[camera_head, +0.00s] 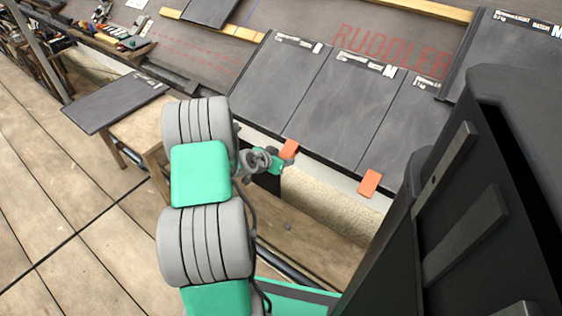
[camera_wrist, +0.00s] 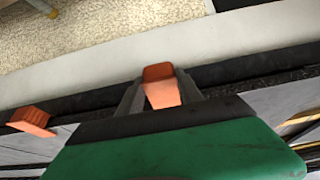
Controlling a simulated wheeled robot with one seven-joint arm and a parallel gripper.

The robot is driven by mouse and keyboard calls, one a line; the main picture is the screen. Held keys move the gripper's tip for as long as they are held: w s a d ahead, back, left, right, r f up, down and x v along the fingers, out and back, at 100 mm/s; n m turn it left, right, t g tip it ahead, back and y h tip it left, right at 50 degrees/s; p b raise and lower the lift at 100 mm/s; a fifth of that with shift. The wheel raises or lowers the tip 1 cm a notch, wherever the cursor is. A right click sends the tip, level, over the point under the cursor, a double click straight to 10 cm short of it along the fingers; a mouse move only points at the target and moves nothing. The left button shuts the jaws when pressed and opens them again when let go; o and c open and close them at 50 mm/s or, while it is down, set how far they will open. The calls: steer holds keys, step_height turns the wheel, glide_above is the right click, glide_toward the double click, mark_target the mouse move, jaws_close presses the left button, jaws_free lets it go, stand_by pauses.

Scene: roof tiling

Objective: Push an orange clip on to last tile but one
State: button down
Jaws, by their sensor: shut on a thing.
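In the wrist view the orange clip (camera_wrist: 160,85) stands between my gripper's two fingers (camera_wrist: 161,96), by the dark tile edge. I cannot tell how far it sits over the edge.
A loose dark tile (camera_head: 115,101) lies on a small wooden stand (camera_head: 150,137) at left. Another tile (camera_head: 415,125) continues the row to the right. Wooden battens (camera_head: 225,28) cross the roof above. A pale wall strip (camera_wrist: 110,62) runs below the tile edge.

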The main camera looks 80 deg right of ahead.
steer(key=shift+s+d+r, duration=0.2)
steer(key=shift+d+r, duration=0.2)
steer(key=shift+d, duration=0.1)
steer(key=shift+s+d+r, duration=0.2)
steer(key=shift+d+r, duration=0.15)
steer(key=shift+d, duration=0.15)
stand_by(1.2)
steer(key=c, duration=0.7)
jaws_free()
steer(key=shift+f, duration=0.1)
steer(key=shift+a, duration=0.1)
steer(key=shift+w+a+r+p, duration=0.15)
steer(key=shift+a+r+p, duration=0.25)
steer(key=shift+r+p, duration=0.3)
steer(key=shift+w+a+r+p, duration=0.1)
steer(key=shift+a+r+p, duration=0.35)
steer(key=shift+r, duration=0.4)
steer(key=shift+w+a+r+p, duration=0.15)
steer(key=shift+a+r+p, duration=0.2)
steer(key=shift+r+p, duration=0.4)
steer(key=shift+w+a+r+p, duration=0.15)
steer(key=shift+a+r+p, duration=0.25)
steer(key=shift+r, duration=0.25)
